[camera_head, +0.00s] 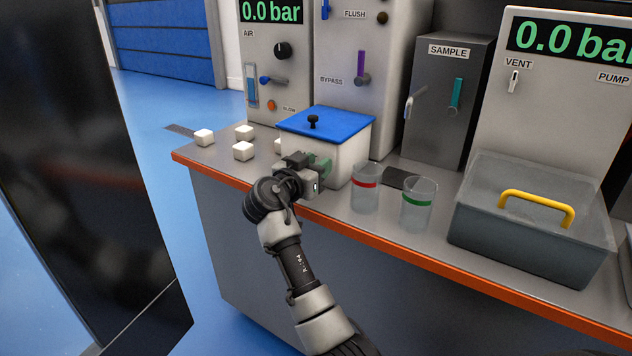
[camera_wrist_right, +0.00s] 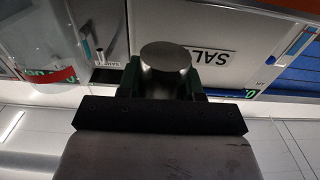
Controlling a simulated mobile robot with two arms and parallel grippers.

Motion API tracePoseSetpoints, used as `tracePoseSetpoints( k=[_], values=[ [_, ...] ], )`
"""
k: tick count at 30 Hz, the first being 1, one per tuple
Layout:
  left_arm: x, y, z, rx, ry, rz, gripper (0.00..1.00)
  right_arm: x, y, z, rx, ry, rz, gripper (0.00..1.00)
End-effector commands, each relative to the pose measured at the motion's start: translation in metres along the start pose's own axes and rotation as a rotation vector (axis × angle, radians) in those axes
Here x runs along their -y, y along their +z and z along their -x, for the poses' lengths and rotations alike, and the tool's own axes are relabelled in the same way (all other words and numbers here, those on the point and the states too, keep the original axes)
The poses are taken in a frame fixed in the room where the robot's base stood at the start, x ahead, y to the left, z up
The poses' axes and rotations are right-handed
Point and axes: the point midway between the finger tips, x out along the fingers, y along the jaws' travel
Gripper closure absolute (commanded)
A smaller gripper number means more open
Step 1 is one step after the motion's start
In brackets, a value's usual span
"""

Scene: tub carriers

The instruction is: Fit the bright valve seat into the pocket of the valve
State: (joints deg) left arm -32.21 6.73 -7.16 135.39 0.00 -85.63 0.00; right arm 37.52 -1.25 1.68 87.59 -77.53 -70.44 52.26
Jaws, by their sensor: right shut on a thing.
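My right gripper (camera_head: 318,166) is at the front of a white box with a blue lid, near the counter's front edge. In the right wrist view its green fingers (camera_wrist_right: 165,82) are shut on a bright round metal piece (camera_wrist_right: 166,57), which fits the look of the valve seat. The piece is in front of a panel lettered SALT. In the head view the gripper hides the piece. I cannot pick out the valve or its pocket in either view. My left gripper is not in view.
The white box has a blue lid (camera_head: 327,124) with a black knob. Several white blocks (camera_head: 243,151) lie to its left. Two clear cups (camera_head: 366,188) stand to its right. A grey bin with a yellow handle (camera_head: 537,207) is at the right. Panels with levers line the back.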

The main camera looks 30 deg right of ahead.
Motion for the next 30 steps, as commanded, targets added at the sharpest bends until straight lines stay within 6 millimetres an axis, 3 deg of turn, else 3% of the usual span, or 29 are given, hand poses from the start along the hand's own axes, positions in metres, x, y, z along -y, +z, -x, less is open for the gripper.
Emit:
tracePoseSetpoints(
  k=[7, 18, 19, 21, 24, 30],
  values=[
    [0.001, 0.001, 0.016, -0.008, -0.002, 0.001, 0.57, 0.000, 0.034, 0.000, -0.001, -0.001, 0.003, 0.98],
    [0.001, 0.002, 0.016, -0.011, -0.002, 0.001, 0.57, 0.000, 0.040, 0.000, -0.001, -0.001, 0.000, 0.98],
    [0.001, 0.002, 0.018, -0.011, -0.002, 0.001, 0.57, 0.000, 0.039, 0.000, 0.000, -0.001, 0.001, 0.62],
    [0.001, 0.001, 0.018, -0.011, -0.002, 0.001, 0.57, 0.000, 0.039, 0.000, 0.001, -0.001, 0.001, 0.51],
    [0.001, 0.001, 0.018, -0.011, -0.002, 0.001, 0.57, 0.000, 0.039, 0.000, 0.001, -0.001, 0.001, 0.39],
    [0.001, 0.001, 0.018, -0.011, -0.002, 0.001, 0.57, 0.000, 0.038, 0.000, 0.001, -0.001, 0.001, 0.39]
  ],
)
